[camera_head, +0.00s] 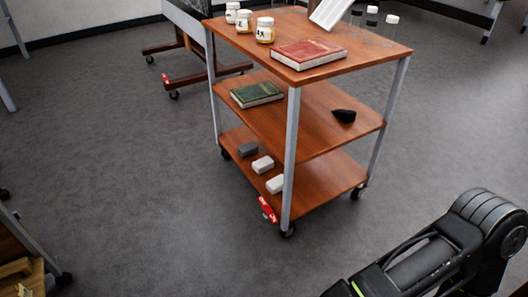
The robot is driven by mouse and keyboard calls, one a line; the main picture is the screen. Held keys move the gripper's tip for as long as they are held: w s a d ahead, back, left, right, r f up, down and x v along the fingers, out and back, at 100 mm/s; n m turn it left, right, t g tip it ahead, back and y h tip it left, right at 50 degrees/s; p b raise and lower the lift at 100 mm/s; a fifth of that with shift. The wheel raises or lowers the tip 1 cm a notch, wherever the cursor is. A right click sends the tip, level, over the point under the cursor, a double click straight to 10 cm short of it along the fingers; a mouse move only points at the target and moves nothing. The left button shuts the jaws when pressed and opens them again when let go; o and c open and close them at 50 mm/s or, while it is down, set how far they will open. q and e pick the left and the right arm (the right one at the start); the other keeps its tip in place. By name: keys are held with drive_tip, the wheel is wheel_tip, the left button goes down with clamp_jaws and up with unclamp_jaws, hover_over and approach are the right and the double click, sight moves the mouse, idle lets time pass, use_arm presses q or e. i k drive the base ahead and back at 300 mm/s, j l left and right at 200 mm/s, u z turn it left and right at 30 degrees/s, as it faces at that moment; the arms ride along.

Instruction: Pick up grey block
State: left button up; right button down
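A small dark grey block (247,149) lies on the bottom shelf of a three-tier wooden cart (325,180), at the shelf's left end. Two whitish blocks, one (263,164) beside it and another (275,184) nearer the front post, lie in a row with it. Part of my black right arm shows at the lower right, well apart from the cart. Its gripper is not visible. My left gripper is not in view.
The middle shelf holds a green book (256,94) and a small black object (344,115). On top are a red book (308,53), several jars and bottles, and a white item. Grey floor (140,180) is open left of the cart.

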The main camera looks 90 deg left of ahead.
sight(250, 148)
drive_tip(key=u, duration=3.05)
drive_tip(key=z, duration=0.6)
drive_tip(key=i+j+z, duration=0.2)
drive_tip(key=z, duration=0.25)
drive_tip(key=i+j+z, duration=0.1)
drive_tip(key=j+z, duration=0.3)
drive_tip(key=i+j+z, duration=0.1)
drive_tip(key=j+z, duration=0.65)
drive_tip(key=j, duration=1.85)
drive_tip(key=k+j, duration=0.1)
drive_tip(key=i, duration=0.1)
